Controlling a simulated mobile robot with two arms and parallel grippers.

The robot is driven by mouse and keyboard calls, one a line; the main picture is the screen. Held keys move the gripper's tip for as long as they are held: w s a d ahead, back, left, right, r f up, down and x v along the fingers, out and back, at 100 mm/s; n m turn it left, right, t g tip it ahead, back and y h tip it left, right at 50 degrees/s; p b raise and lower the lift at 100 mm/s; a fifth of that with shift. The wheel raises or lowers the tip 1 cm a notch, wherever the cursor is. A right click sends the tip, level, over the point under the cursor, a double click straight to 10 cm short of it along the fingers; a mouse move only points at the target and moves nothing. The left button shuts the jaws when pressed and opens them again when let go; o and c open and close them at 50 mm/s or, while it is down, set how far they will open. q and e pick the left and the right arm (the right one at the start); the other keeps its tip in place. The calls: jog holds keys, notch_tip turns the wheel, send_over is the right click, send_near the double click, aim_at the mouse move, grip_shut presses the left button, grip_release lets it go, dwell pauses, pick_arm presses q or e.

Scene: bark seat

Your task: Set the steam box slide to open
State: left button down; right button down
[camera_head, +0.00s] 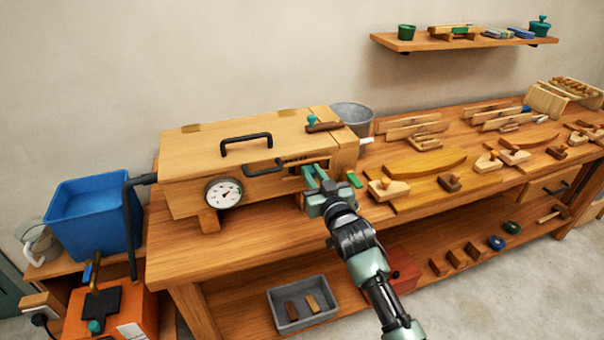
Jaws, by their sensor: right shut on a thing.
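The steam box (240,162) is a long pale wooden box on the left end of the workbench. Its front carries a round white gauge (223,193), a black handle (263,168) and a dark slotted vent (297,161) near the right end. My right gripper (313,176), with green fingers, is at the front face just below and right of the vent. It is shut on the slide there, which the fingers mostly hide. The slide's exact position cannot be made out. My left gripper is not in view.
A black handle (246,141) tops the box. A grey bucket (352,117) stands behind its right end. A blue tank (92,215) stands left; a grey tray (303,303) sits on the lower shelf.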

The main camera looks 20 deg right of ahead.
jog(key=shift+d, duration=1.25)
jog(key=c, duration=1.5)
grip_release()
jog(key=shift+o, duration=1.1)
jog(key=shift+d, duration=0.2)
jog(key=shift+a, duration=0.1)
